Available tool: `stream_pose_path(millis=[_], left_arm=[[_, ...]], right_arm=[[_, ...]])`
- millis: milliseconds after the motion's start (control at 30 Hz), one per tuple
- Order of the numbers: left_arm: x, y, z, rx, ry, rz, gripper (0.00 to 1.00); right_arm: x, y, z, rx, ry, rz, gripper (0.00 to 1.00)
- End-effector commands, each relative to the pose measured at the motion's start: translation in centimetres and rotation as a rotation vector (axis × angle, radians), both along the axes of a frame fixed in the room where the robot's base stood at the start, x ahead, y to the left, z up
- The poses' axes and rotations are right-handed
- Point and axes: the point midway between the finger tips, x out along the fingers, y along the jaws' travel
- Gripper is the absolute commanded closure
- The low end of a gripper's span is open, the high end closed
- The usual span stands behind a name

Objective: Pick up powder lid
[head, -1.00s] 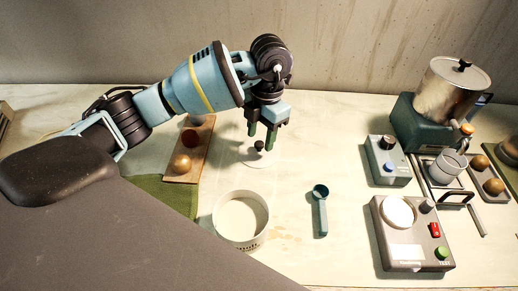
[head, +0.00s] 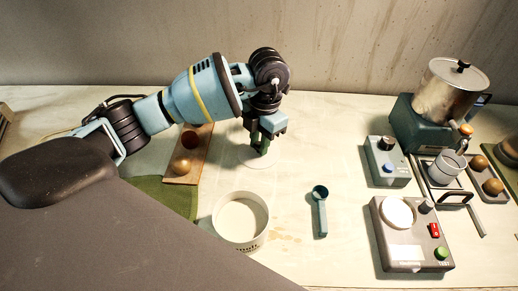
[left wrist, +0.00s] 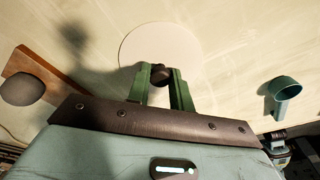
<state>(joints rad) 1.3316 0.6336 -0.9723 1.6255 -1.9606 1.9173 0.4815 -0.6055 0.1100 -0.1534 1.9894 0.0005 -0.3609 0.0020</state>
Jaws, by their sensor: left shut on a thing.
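The powder lid (head: 247,161) is a pale round disc lying on the table, with a dark knob at its middle. In the left wrist view the lid (left wrist: 165,47) shows beyond the fingers, and its dark knob (left wrist: 161,74) sits between the green fingertips. My left gripper (head: 259,150) is lowered over the lid and shut on the knob. It also shows in the left wrist view (left wrist: 161,75). In the head view the fingers and arm hide the knob. My right gripper is in neither view.
An open white container (head: 241,219) stands in front of the lid. A teal scoop (head: 320,208) lies to the right. Grey control boxes (head: 385,160) and a metal pot (head: 452,88) stand at right.

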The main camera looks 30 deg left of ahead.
Motion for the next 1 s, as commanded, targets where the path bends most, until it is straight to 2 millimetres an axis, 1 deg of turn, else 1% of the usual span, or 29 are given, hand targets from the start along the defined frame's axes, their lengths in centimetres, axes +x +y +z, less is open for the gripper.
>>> stream_pose_path(millis=[167, 267, 467, 500, 600, 700, 833, 1000], left_arm=[[0.0, 0.0, 0.4, 0.000, -0.001, 0.000, 0.99], [0.1, 0.0, 1.5, 0.000, -0.003, 0.000, 0.99], [0.1, 0.0, 5.2, 0.000, -0.004, 0.000, 0.99], [0.1, 0.0, 6.1, 0.001, -0.007, 0.000, 0.99], [0.1, 0.0, 7.9, 0.000, -0.006, 0.000, 0.99], [0.1, 0.0, 9.2, 0.000, -0.005, 0.001, 0.99], [0.0, 0.0, 9.9, 0.000, -0.002, 0.000, 0.99], [0.0, 0.0, 10.0, 0.000, 0.001, -0.003, 0.99]], right_arm=[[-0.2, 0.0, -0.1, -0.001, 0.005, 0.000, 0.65], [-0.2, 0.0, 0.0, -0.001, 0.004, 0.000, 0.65], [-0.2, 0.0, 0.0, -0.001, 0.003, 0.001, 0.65], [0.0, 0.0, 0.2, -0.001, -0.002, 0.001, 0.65], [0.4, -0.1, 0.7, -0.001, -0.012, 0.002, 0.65], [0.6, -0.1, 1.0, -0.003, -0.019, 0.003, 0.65], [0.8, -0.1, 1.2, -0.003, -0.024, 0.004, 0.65], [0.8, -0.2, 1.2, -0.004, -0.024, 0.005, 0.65]])
